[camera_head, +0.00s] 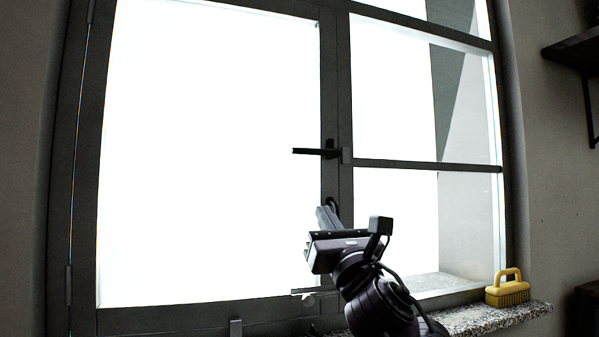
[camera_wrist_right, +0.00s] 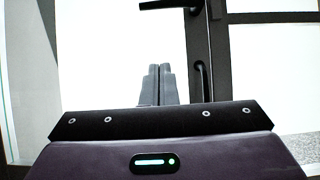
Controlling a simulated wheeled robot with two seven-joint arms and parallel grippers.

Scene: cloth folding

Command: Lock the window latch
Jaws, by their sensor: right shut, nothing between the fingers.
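The window latch (camera_head: 318,151) is a dark handle on the middle frame post, and its lever points left, roughly horizontal. It also shows at the top of the right wrist view (camera_wrist_right: 165,5). The window (camera_head: 200,150) has a dark frame and bright panes, and its left sash appears to lie against the frame. My right gripper (camera_head: 324,212) is below the latch, apart from it, with its fingers pointing up. In the right wrist view its fingers (camera_wrist_right: 157,82) are together with nothing between them. My left gripper is not in view.
A curved dark handle (camera_wrist_right: 201,80) is on the post, just right of my right fingers. A yellow brush (camera_head: 508,289) stands on the speckled stone sill (camera_head: 490,318) at the right. A dark shelf (camera_head: 575,52) is on the right wall.

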